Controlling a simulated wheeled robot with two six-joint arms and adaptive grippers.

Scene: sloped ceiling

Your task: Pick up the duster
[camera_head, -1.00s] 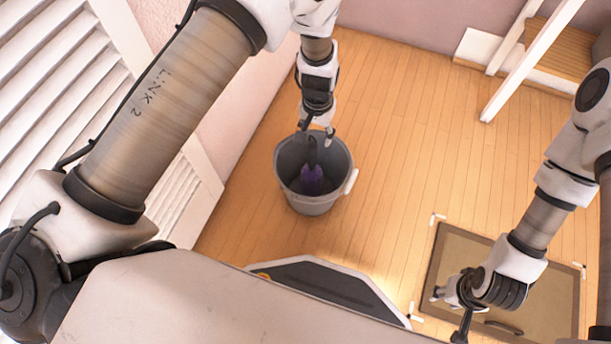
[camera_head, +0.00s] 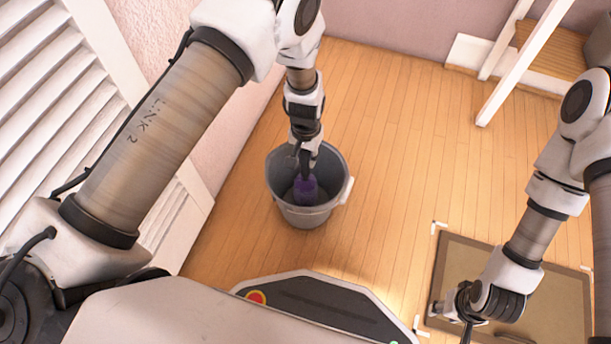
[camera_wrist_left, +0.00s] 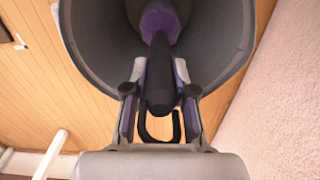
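The duster (camera_head: 306,189) stands in a grey bucket (camera_head: 303,215), its purple head low inside and its dark handle upward. In the left wrist view the duster (camera_wrist_left: 160,75) has a black handle with a hook-shaped end pointing at my wrist. My left gripper (camera_head: 303,160) reaches down into the bucket's mouth. In the left wrist view my left gripper (camera_wrist_left: 160,90) is open, with one finger on each side of the handle and narrow gaps between. My right gripper (camera_head: 452,318) looks open and empty, above a framed brown panel, away from the bucket.
The brown framed panel (camera_head: 560,290) lies on the wooden floor at the right, with white corner marks. A white slatted shutter (camera_head: 45,110) and pink wall are on the left. White posts (camera_head: 520,65) stand at the back right. The middle floor is clear.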

